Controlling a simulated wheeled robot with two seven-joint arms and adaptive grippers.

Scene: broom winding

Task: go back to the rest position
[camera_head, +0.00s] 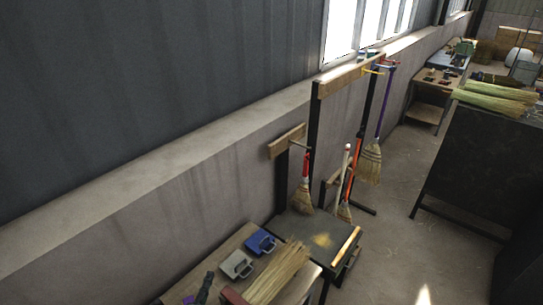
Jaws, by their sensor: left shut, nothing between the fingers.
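My left gripper (205,287) shows only as a small dark shape at the bottom edge, over the near end of the wooden table (183,287). It looks shut and empty; most of it and its arm are out of the picture. My right gripper is not in view. A short broom with a red handle (305,168) hangs from a wooden rack by the wall. A broom with a purple handle (385,105) hangs on the taller rack. Another broom with an orange handle (350,185) stands between them.
A bundle of straw (277,272), a blue holder (261,242) and a grey holder (237,264) lie on the near table. A dark stand (318,238) adjoins it. A large dark bench (470,165) with straw bundles (495,97) stands right. The floor between is clear.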

